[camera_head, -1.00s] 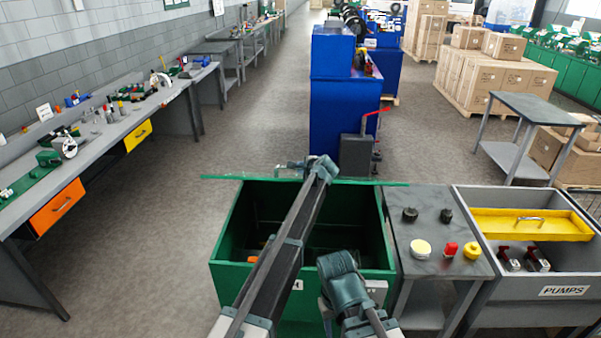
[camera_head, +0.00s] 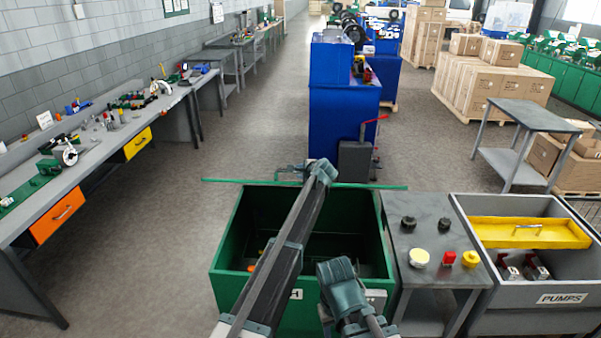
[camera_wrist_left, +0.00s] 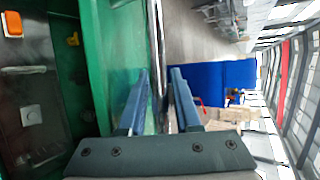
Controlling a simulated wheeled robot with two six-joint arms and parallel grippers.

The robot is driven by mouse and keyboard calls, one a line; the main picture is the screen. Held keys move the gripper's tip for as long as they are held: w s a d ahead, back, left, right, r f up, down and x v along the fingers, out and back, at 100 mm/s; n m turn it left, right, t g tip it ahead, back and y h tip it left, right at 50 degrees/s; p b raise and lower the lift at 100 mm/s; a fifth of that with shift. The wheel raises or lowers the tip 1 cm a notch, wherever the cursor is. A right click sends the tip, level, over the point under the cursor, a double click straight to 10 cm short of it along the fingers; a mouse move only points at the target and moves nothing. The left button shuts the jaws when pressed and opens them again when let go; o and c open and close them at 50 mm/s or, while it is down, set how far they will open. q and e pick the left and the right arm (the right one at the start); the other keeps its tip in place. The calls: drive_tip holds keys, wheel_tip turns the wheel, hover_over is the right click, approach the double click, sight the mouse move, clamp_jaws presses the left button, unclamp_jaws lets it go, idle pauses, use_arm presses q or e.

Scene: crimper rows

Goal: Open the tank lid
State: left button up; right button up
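The green tank (camera_head: 233,287) stands in front of me with its inside exposed. Its green lid (camera_head: 240,182) is raised and shows nearly edge-on as a thin strip behind the opening. My left gripper (camera_head: 318,172) is at the lid's edge, its fingers mostly hidden in the head view. In the left wrist view, the left fingers (camera_wrist_left: 158,88) lie closely on both sides of the lid's metal edge (camera_wrist_left: 157,35), with the green lid face (camera_wrist_left: 120,60) beside them. My right gripper (camera_head: 338,280) is in front of the tank's near wall; its fingertips are not clear.
A grey stand (camera_head: 405,235) with several knobs is right of the tank. Beyond it is a grey bin labelled PUMPS (camera_head: 480,308) with a yellow tray (camera_head: 530,235). A blue cabinet (camera_head: 335,110) stands behind the lid. Open floor (camera_head: 170,240) lies left of the tank.

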use_arm(q)
drive_tip(key=shift+s, duration=0.1)
drive_tip(key=p+v, duration=0.6)
drive_tip(key=v, duration=0.7)
drive_tip(key=shift+s+d+r+p, duration=0.2)
drive_tip(key=shift+s+p, duration=0.05)
drive_tip(key=shift+p, duration=0.15)
